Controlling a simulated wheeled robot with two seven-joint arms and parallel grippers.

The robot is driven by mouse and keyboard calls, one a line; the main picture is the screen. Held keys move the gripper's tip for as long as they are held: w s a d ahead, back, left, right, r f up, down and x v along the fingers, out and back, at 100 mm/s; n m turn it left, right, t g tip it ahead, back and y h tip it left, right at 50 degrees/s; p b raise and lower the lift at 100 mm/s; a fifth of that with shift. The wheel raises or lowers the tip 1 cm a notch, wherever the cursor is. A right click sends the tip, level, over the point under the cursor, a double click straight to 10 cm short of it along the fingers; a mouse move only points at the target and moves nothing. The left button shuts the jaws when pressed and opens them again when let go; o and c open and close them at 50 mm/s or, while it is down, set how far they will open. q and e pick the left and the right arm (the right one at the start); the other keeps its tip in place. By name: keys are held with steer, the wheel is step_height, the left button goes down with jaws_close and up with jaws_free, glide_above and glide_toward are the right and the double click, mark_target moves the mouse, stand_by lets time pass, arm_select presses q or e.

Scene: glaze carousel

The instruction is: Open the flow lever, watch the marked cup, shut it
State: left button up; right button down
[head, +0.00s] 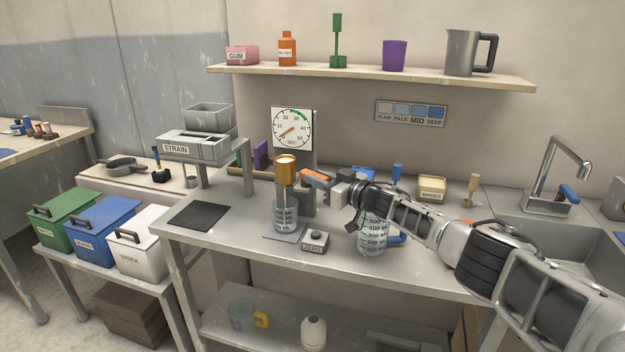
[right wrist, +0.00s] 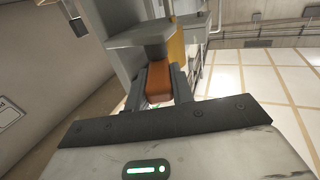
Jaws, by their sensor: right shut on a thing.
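My right gripper (head: 330,184) comes in from the right and is shut on the orange flow lever (head: 317,176). In the right wrist view the lever (right wrist: 159,82) sits between both fingers. The lever is beside a brass-coloured vessel (head: 286,170) on a grey stand. The clear marked cup (head: 286,217) stands upright below that vessel, on a grey plate. A thin, pale vertical shape shows between vessel and cup; I cannot tell if it is flowing liquid. The cup's level is too small to read. My left gripper is not in view.
A grey box labelled ZERO (head: 313,241) stands right of the cup. A clear marked jug (head: 371,236) stands under my right forearm. A dial (head: 292,128) marked SEC is behind the vessel. A dark mat (head: 198,216) lies left, with bare bench around it.

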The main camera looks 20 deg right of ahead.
steer(key=shift+r, duration=0.15)
steer(key=c, duration=1.2)
jaws_free()
steer(key=shift+w, duration=0.1)
steer(key=p+v, duration=0.1)
steer(key=v, duration=1.5)
steer(key=shift+p, duration=0.4)
